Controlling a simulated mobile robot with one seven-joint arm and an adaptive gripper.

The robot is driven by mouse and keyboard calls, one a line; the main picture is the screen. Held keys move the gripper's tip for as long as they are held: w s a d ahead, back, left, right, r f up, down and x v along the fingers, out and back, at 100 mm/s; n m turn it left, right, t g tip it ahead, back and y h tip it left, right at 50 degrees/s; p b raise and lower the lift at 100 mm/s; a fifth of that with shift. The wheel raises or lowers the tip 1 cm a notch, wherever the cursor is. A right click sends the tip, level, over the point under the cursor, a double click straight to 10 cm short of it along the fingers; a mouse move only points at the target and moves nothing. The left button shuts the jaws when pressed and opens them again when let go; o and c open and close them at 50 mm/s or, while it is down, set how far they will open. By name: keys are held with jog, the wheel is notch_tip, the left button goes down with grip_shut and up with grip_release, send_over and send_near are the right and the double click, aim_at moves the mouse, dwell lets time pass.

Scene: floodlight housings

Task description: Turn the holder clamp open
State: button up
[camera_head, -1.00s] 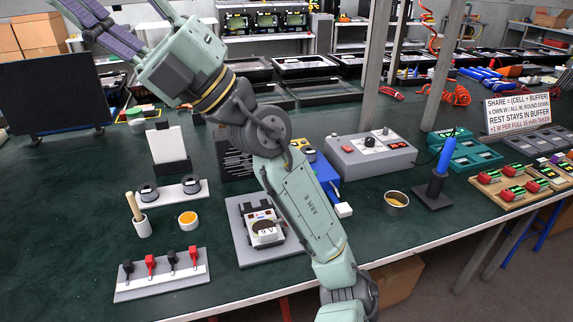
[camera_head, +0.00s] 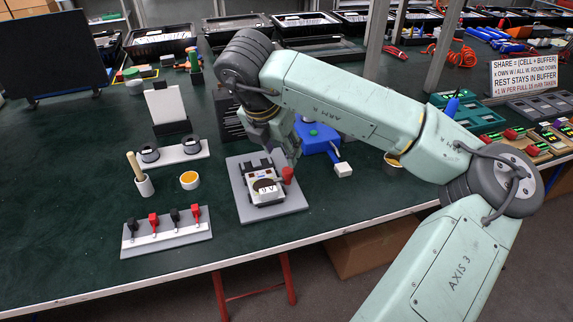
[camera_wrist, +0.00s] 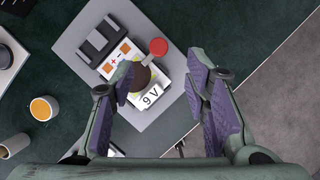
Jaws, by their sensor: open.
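The battery holder (camera_head: 264,190) is a white and black block on a grey plate (camera_head: 243,212), with a round part and a "9 V" label (camera_wrist: 152,96). A clamp with a red knob (camera_head: 288,175) is at its right side; in the wrist view the red knob (camera_wrist: 158,47) stands at the end of a short grey lever. My gripper (camera_wrist: 164,78) is open and empty, its purple-padded fingers apart above the plate. The left finger hides part of the holder. In the head view my arm mostly hides the gripper (camera_head: 288,148), just behind the knob.
A rack of red and black clips (camera_head: 168,232) lies front left. A cup with a wooden handle (camera_head: 144,186) and an orange-filled cup (camera_head: 189,180) stand left. A blue device (camera_head: 318,138) is behind.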

aim_at(288, 170)
jog(key=p+x, duration=0.2)
jog(key=x, duration=0.6)
jog(key=shift+w+a+f, duration=0.1)
jog(key=shift+w+f, duration=0.05)
jog(key=shift+f, duration=0.15)
jog(key=shift+c, duration=0.5)
grip_shut()
